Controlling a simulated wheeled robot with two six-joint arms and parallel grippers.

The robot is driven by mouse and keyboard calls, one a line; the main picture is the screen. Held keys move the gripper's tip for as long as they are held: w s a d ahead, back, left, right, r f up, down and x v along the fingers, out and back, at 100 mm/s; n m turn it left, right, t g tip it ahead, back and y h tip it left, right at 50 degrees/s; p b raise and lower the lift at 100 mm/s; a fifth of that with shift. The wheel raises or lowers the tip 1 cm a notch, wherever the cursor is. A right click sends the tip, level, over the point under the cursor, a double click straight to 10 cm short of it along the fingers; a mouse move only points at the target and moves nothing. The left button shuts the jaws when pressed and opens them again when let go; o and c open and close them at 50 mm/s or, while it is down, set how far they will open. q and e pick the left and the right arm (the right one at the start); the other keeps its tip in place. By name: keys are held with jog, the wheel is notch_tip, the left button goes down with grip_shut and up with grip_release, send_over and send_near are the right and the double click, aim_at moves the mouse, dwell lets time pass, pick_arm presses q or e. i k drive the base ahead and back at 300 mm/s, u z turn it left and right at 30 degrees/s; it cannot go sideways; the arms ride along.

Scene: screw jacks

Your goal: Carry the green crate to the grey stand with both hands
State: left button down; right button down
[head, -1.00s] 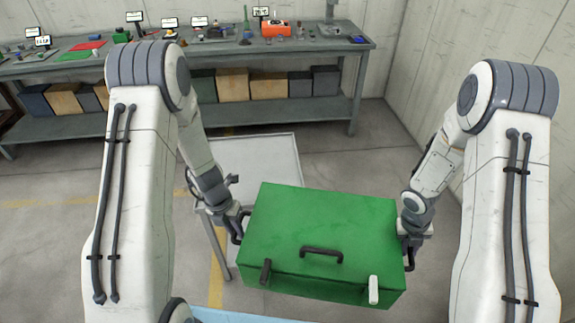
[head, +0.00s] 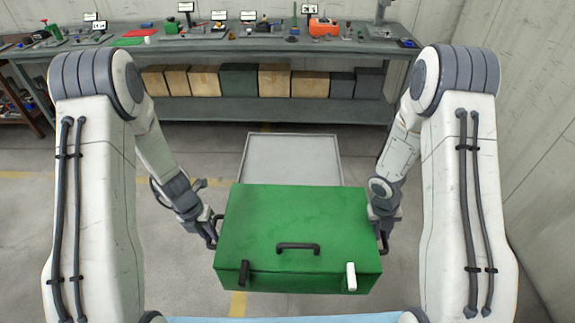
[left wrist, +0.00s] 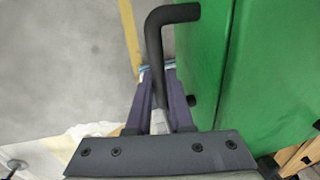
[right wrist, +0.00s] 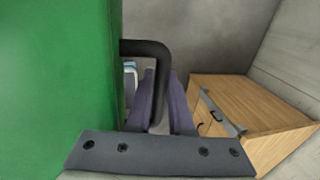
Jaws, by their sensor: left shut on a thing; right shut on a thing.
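The green crate (head: 290,225) hangs between my two arms in the head view, with a dark handle on its lid and a dark and a white latch on its near side. My left gripper (head: 212,236) is shut on the crate's left side handle, a black bar that shows in the left wrist view (left wrist: 155,50). My right gripper (head: 382,232) is shut on the right side handle, which shows in the right wrist view (right wrist: 160,70). The grey stand (head: 292,158) is just beyond the crate, its near part hidden behind it.
A long grey workbench (head: 240,47) with tools and small screens runs along the back wall, with several boxes on its lower shelf. A wooden cabinet (right wrist: 245,105) shows in the right wrist view. Bare floor lies between stand and bench.

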aim_at(290, 164)
jog(key=i, duration=1.6)
